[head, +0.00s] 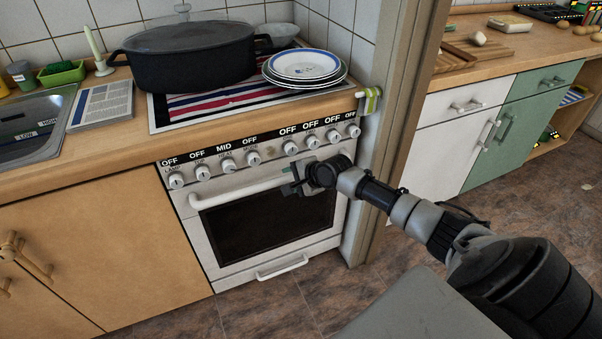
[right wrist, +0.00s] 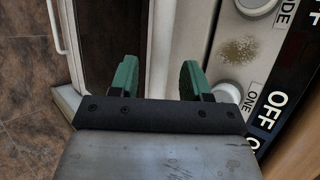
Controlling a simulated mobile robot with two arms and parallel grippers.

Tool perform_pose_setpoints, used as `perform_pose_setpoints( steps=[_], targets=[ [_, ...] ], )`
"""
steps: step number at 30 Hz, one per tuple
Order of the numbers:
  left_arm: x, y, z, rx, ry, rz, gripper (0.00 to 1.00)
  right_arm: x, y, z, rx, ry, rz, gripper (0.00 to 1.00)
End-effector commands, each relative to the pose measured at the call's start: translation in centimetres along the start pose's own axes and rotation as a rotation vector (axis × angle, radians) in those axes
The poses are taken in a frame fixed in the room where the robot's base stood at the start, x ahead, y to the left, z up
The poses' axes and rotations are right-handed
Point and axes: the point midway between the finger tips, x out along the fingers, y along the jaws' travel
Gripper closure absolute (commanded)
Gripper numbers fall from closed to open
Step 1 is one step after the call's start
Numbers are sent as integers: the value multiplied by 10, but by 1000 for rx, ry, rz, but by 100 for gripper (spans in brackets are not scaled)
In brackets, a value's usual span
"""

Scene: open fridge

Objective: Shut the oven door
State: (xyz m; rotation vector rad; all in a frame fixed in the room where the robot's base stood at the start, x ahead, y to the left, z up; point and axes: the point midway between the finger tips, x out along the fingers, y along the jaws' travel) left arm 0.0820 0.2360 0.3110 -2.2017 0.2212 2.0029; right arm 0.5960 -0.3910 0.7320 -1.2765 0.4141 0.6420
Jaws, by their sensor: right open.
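The oven (head: 222,178) stands under the counter, with a white front and a row of knobs. Its door (head: 265,228) has a dark window and looks upright and flush, or nearly flush, with the front. The white door handle (head: 235,190) runs along the door's top. My right gripper (head: 292,184) is at the handle's right end, below the knobs. In the right wrist view its green fingers (right wrist: 160,82) are apart, with the pale oven front behind them. I cannot tell whether they touch the handle. My left gripper is not in view.
A black pot (head: 190,62) and stacked plates (head: 305,66) sit on the stove top. The brown tiled floor (head: 330,290) before the oven is clear.

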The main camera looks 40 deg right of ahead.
Motion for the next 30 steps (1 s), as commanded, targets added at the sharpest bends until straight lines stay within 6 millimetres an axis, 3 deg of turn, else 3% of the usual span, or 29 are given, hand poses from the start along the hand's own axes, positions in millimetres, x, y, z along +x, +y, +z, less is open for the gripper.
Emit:
perform_pose_setpoints(
  steps=[3, 9, 30],
  targets=[
    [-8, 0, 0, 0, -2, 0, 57, -25, 0, 0, -1, 0, 3, 53],
    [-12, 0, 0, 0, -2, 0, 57, -46, 0, 0, 1, 0, 1, 53],
    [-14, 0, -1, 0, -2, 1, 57, -46, 7, -3, -18, 10, 7, 53]
  ],
)
